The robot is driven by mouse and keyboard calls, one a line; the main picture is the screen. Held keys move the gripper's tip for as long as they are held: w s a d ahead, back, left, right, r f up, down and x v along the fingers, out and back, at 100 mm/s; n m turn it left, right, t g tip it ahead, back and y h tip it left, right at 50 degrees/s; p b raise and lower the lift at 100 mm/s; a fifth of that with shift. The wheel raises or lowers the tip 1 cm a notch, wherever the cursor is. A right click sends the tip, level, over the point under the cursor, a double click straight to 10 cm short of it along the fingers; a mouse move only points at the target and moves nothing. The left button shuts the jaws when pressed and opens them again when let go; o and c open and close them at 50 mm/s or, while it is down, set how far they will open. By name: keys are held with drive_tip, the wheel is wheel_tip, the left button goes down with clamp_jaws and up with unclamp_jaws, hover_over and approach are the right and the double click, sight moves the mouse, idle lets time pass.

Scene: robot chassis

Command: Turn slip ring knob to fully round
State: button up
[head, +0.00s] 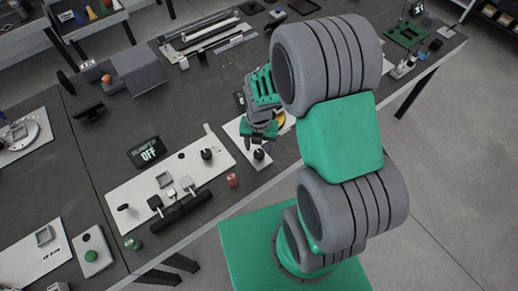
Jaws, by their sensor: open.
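My gripper (258,139) points down over a small white panel (237,139) near the middle of the table, with its green fingers apart. A small dark knob (259,155) stands on this panel just below the fingertips. I cannot tell whether the fingers touch it. No label marks it as the slip ring knob. A yellow-orange round part (281,118) shows partly behind my gripper. My arm hides the panel's right side.
A long white panel (130,187) to the left carries another dark knob (207,154) and several levers. A black display (146,152) reading "OFF" stands behind it. A red cylinder (232,180) stands near the table's front edge. Tools lie at the back.

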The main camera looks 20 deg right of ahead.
sight(259, 153)
drive_tip(key=shift+f, duration=1.55)
drive_tip(key=shift+c, duration=0.4)
clamp_jaws()
